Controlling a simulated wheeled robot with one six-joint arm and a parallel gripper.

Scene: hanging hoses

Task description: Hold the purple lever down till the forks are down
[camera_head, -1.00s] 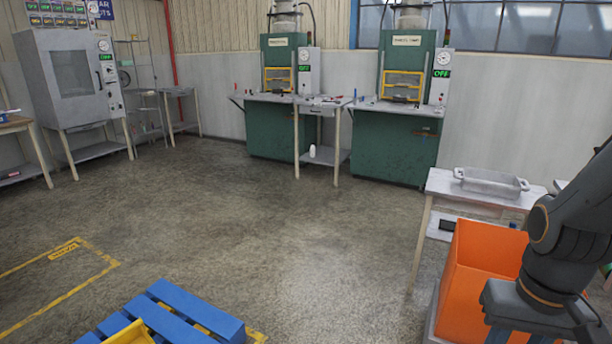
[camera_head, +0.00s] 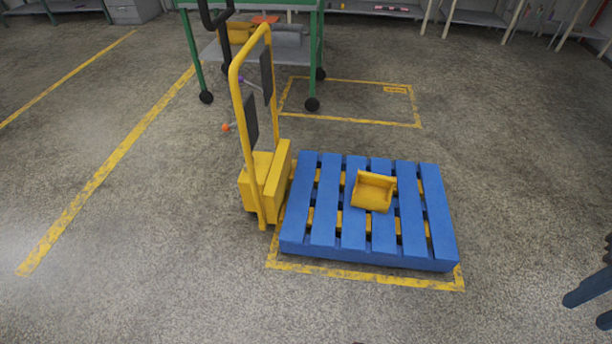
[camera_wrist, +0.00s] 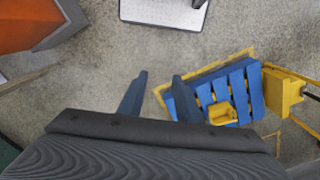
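A yellow pallet truck (camera_head: 264,185) stands in the middle of the head view, its tall handle frame upright. A small purple lever end (camera_head: 241,80) shows at the frame, under the dark panel's upper part. The yellow forks (camera_head: 311,216) show between the slats of a blue pallet (camera_head: 440,215); I cannot tell their height. My gripper (camera_head: 584,311) is at the lower right edge, far from the lever. In the wrist view its two fingers (camera_wrist: 160,76) are apart with nothing between them. The truck (camera_wrist: 283,90) and pallet (camera_wrist: 252,88) also show there; the lever cannot be made out.
A yellow cradle (camera_head: 373,192) sits on the pallet. An orange knob (camera_head: 225,127) sticks out left of the truck. A green-legged cart (camera_head: 315,60) stands behind the truck. Open floor lies left and in front. The wrist view shows an orange bin (camera_wrist: 30,25) and a pale plate (camera_wrist: 165,10).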

